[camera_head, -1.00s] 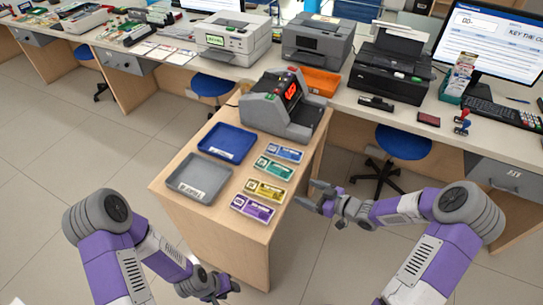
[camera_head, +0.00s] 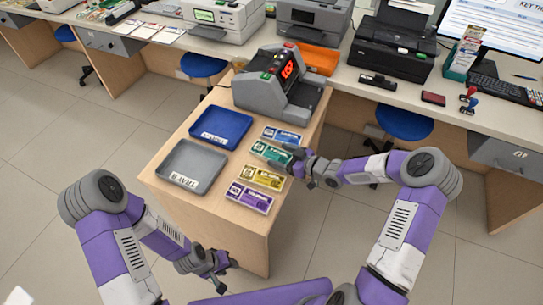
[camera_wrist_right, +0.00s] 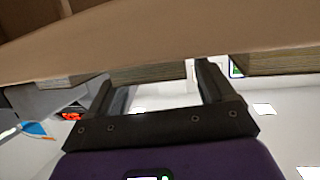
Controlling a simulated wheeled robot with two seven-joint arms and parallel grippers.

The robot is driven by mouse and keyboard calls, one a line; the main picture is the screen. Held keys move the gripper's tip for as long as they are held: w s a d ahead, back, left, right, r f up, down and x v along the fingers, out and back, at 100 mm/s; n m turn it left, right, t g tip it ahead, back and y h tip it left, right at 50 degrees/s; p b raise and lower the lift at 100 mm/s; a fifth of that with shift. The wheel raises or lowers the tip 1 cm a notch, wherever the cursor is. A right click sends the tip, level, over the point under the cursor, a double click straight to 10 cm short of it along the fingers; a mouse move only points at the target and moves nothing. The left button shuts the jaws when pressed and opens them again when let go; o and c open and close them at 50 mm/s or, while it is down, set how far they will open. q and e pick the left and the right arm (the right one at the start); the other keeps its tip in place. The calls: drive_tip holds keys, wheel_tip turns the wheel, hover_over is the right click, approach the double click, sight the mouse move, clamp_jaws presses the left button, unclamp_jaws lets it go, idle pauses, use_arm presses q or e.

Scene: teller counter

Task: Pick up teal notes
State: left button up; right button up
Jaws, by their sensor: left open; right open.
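The teal notes (camera_head: 268,151) lie as a flat bundle in the column of notes on the small wooden table, between the blue and yellow bundles. My right gripper (camera_head: 294,160) is open at their right end, partly covering it in the head view. In the right wrist view, a bundle's edge (camera_wrist_right: 150,72) shows between the open fingers, against the tabletop; its colour is not clear there. Contact cannot be told. My left gripper (camera_head: 221,283) is open and empty, low in front of the table.
Blue notes (camera_head: 282,135), yellow notes (camera_head: 262,178) and purple notes (camera_head: 249,197) lie close by. A blue tray (camera_head: 220,115) and a grey tray (camera_head: 177,179) are to the left. A grey counting machine (camera_head: 270,100) stands behind. Floor is free right of the table.

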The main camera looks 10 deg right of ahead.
sight(271, 154)
drive_tip(key=shift+x, duration=1.15)
drive_tip(key=shift+d, duration=0.1)
drive_tip(key=c, duration=0.8)
